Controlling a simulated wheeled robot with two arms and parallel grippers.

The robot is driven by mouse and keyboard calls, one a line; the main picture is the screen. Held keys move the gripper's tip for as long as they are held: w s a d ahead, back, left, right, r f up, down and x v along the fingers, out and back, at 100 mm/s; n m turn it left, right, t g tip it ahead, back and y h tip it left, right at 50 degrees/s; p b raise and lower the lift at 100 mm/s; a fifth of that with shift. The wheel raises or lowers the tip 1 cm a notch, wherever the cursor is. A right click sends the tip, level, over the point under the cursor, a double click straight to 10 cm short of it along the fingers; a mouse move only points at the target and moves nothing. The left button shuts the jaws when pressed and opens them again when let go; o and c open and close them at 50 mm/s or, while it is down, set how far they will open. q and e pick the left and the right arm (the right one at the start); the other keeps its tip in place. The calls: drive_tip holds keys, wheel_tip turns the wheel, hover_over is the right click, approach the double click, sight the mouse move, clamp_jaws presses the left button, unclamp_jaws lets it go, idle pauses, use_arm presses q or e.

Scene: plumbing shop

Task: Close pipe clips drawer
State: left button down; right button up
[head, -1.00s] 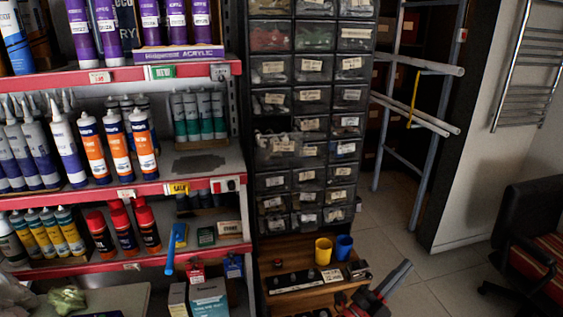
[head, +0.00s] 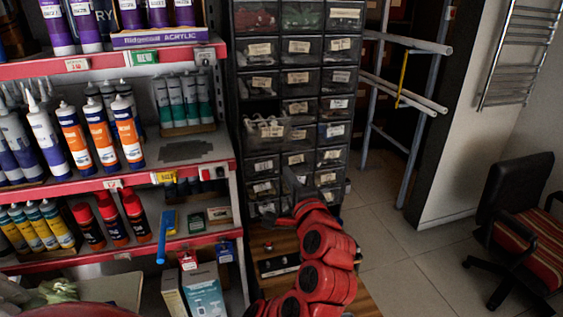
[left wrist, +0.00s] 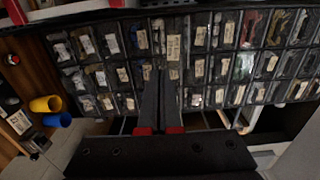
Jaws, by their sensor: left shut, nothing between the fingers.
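The pipe clips drawer (head: 265,132) is the one that sticks out from the black drawer cabinet (head: 238,165), in its left column around mid-height. Pale pieces show inside it, and its label is too small to read. In the left wrist view the cabinet appears sideways, and the jutting drawer (left wrist: 173,46) seems to be the one with the larger label. My right gripper is out of view.
Shelves with red edges (head: 150,180) hold tubes and cans left of the cabinet. A wooden ledge (head: 360,298) lies below it, with yellow and blue cups (left wrist: 45,104) in the wrist view. A pipe rack (head: 407,95) and a chair (head: 515,210) stand to the right.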

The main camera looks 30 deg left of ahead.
sight(272, 145)
use_arm(q)
drive_tip(key=p+x, duration=0.4)
drive_tip(key=x, duration=0.9)
drive_tip(key=shift+w, duration=0.1)
drive_tip(key=b+x, duration=0.3)
drive_tip(key=x, duration=1.1)
drive_tip(key=shift+w+a+f, duration=0.1)
drive_tip(key=shift+f, duration=0.05)
drive_tip(key=shift+r, duration=0.25)
